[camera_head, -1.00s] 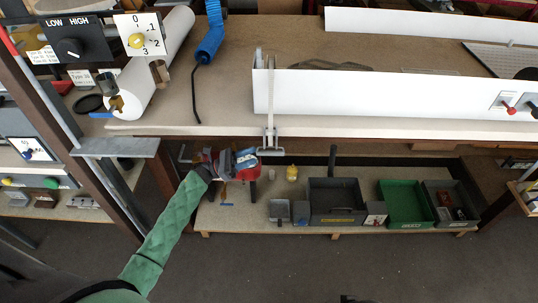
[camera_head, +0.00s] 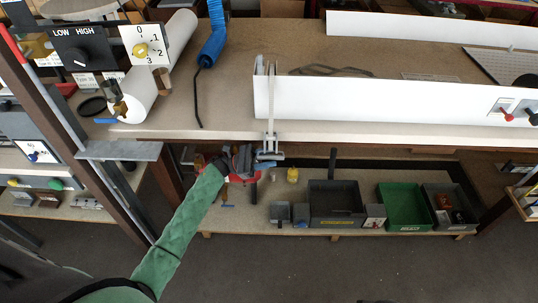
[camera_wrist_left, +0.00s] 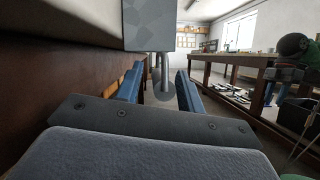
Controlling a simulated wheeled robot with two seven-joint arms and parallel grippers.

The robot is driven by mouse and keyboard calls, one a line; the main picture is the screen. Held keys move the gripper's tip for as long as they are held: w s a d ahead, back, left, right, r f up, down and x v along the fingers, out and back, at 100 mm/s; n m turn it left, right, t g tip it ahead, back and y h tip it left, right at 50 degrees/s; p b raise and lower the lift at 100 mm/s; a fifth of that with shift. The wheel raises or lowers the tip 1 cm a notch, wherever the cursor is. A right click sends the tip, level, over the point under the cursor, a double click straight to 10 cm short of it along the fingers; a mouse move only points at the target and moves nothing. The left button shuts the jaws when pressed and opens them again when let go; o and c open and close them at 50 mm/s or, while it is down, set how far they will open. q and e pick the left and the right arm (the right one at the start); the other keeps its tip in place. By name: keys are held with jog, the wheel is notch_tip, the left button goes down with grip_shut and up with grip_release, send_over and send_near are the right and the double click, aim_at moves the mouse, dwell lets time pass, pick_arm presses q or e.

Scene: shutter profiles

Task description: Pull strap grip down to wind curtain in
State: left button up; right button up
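A light strap (camera_head: 270,95) hangs down the front of the white shutter box (camera_head: 390,96) and over the bench edge. Its grey grip (camera_head: 270,150) hangs just below that edge. My left gripper (camera_head: 266,160), with blue fingers, is at the grip. In the left wrist view my left gripper (camera_wrist_left: 160,88) has its two fingers apart. The grey grip block (camera_wrist_left: 149,26) is ahead of and above them, with a metal bar (camera_wrist_left: 164,72) reaching down between the fingers. I cannot tell whether the fingers touch it. My right gripper is not clearly shown.
The bench front edge (camera_head: 225,136) is right above my left gripper. A metal-edged post stands at left (camera_head: 105,180). The floor in front is clear.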

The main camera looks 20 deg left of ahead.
pick_arm(q)
jog(key=shift+d, duration=0.2)
grip_shut()
